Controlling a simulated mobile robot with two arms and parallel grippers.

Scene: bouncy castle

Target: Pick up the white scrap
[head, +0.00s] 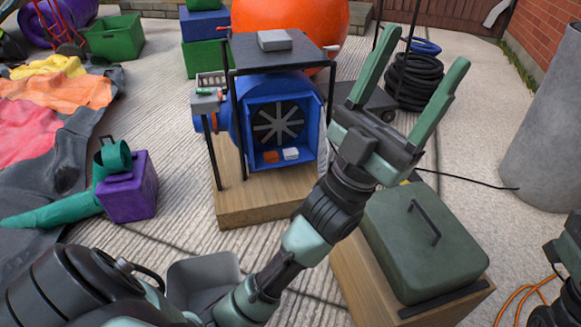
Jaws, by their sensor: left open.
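The white scrap (291,153) lies on the floor of the blue blower's (315,110) open square mouth, in front of the dark fan. My right gripper is out of view; only part of my right arm shows at the right edge.
The blower stands on a wooden base (258,205) under a dark frame with a grey block (275,40) on top. A green lidded case (400,240) is at the lower right.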

